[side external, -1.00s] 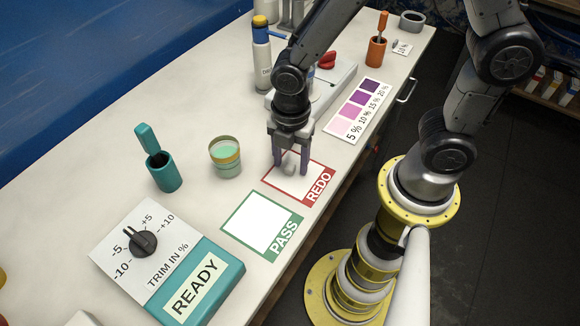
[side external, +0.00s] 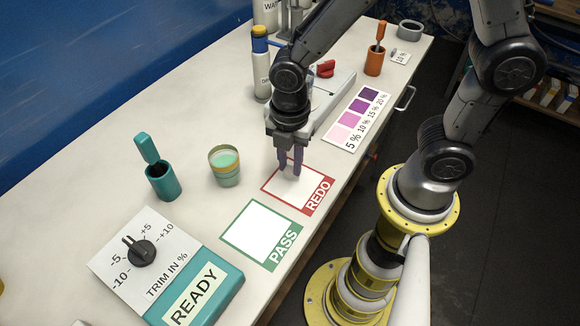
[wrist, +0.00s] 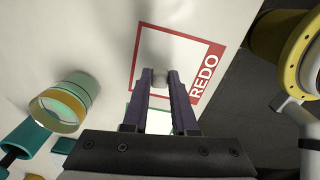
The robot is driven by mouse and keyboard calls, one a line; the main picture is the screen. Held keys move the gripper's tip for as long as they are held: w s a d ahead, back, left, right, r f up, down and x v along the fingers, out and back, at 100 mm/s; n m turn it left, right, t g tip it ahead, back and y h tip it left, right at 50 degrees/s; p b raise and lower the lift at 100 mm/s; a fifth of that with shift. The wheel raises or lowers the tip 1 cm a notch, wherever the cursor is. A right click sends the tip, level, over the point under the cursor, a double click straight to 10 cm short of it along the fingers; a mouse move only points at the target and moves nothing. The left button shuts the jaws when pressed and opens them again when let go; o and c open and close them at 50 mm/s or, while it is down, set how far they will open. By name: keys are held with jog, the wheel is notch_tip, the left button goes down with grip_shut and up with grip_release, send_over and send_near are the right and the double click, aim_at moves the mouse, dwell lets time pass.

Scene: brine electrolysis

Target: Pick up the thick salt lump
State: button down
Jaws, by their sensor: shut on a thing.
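My gripper (side external: 289,168) is over the red-framed REDO square (side external: 270,185), fingers pointing down. In the wrist view its two purple fingers (wrist: 160,76) are shut on a small whitish salt lump (wrist: 160,72), which sits between the fingertips. The lump is pale against the white square, and the fingers partly hide it. In the side view I cannot make it out. I cannot tell whether it still touches the square.
The green-framed PASS square (side external: 235,240) lies in front, beside the teal READY box (side external: 215,278) and trim dial (side external: 141,253). A glass jar (side external: 225,170) and teal holder (side external: 163,182) stand left. A purple colour chart (side external: 358,118) lies behind.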

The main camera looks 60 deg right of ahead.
jog(key=s+d+r, duration=0.5)
jog(key=s+r, duration=0.5)
jog(key=s, duration=0.3)
jog(key=shift+r, duration=0.4)
